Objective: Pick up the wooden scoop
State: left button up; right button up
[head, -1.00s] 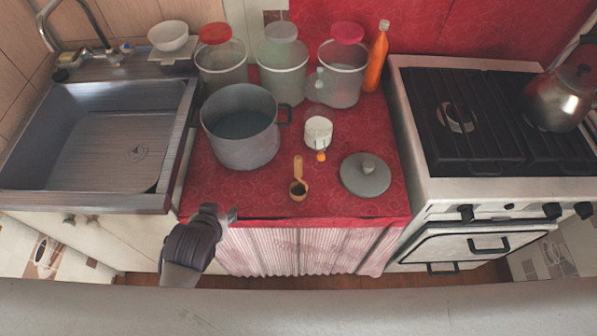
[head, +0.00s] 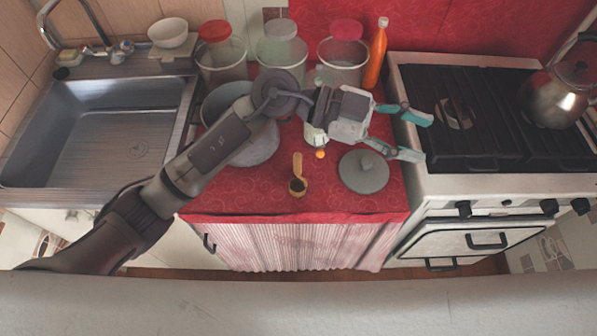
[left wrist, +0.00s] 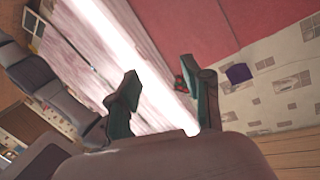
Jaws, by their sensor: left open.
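The wooden scoop (head: 298,178) lies on the red counter cloth near its front edge, with its handle pointing to the back and its dark bowl toward the front. My left gripper (head: 412,135) is open and empty. In the head view its fingers point right and show over the gap between the red counter and the stove, above and to the right of the scoop. In the left wrist view the open fingers (left wrist: 160,100) have nothing between them, and the scoop is not visible there. My right gripper is not in view.
A grey pot (head: 262,146) stands behind my left arm, partly hidden. A grey lid (head: 363,172) lies right of the scoop. Several lidded canisters and an orange bottle (head: 376,55) stand at the back. A stove with a kettle (head: 560,97) is right; a sink (head: 100,130) is left.

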pick_arm(q)
notch_tip(320, 180, down, 5)
jog(key=a+y, duration=0.2)
jog(key=y, duration=0.3)
jog(key=n+t+y, duration=0.4)
jog(key=n+y, duration=0.1)
jog(key=y, duration=0.6)
send_over(298, 164)
jog(key=w, duration=0.1)
jog(key=f, duration=0.4)
jog(key=shift+d+f, duration=0.25)
jog(key=shift+d, duration=0.15)
jog(key=shift+w+a+f+p, duration=0.15)
jog(key=shift+a+f+p, duration=0.1)
jog(key=shift+p, duration=0.05)
notch_tip(298, 164, down, 8)
jog(key=shift+r+p, duration=0.15)
jog(key=shift+p, duration=0.65)
jog(key=f+p, duration=0.1)
jog(key=f, duration=0.1)
jog(key=f+p, duration=0.1)
jog(key=f, duration=0.1)
jog(key=shift+a+f, duration=0.2)
jog(key=shift+f, duration=0.5)
grip_shut()
